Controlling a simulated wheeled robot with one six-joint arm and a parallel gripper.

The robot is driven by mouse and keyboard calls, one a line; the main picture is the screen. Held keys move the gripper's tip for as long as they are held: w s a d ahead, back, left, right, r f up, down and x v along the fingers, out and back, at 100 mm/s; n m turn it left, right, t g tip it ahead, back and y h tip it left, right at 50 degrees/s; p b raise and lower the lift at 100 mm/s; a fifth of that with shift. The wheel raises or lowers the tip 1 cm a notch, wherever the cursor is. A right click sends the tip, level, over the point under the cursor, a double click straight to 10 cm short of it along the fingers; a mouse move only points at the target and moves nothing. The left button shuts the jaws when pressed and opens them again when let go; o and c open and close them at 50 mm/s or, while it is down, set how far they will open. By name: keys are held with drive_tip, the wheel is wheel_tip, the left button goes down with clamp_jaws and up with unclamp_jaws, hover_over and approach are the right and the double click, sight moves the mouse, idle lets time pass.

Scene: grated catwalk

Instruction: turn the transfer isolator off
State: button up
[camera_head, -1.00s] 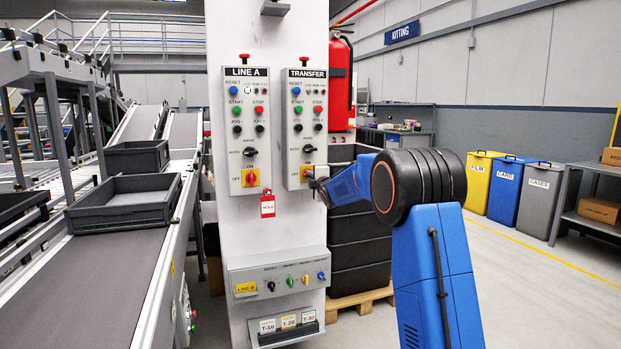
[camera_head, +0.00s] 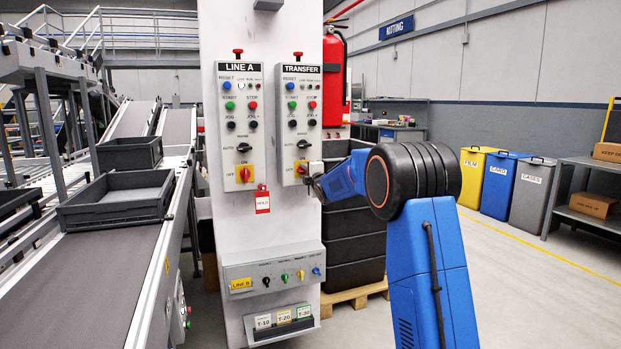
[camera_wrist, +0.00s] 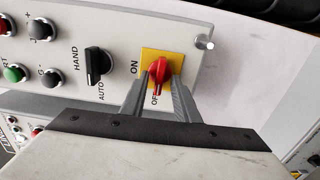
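The transfer isolator is a red rotary handle (camera_wrist: 159,74) on a yellow plate (camera_wrist: 177,58), low on the panel marked TRANSFER (camera_head: 301,119). In the wrist view, ON is printed left of it and OFF below. The handle lies upright in that picture, its lower end toward OFF. In the head view my gripper (camera_head: 310,172) covers part of the isolator.
The LINE A panel (camera_head: 243,125) with a similar red isolator (camera_head: 245,174) is to the left, with a red-and-white tag (camera_head: 263,202) beneath. A switch box (camera_head: 275,272) is lower. Black crates (camera_head: 357,235) stand behind my arm. A conveyor (camera_head: 105,265) runs at left.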

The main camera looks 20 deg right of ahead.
drive_tip(key=s, duration=1.7)
drive_tip(key=s+a+f+m+g, duration=0.3)
drive_tip(key=s+f+m, duration=0.3)
drive_tip(key=s, duration=1.3)
drive_tip(key=s+a+f+m+g, duration=0.4)
drive_tip(key=s+f+m+g, duration=0.1)
drive_tip(key=s, duration=1.4)
drive_tip(key=s+a+f+m+g, duration=0.3)
drive_tip(key=s+f+m+g, duration=0.2)
drive_tip(key=s, duration=1.4)
wheel_tip(320, 180, down, 4)
drive_tip(key=shift+a+m, duration=0.25)
drive_tip(key=shift+m, duration=0.85)
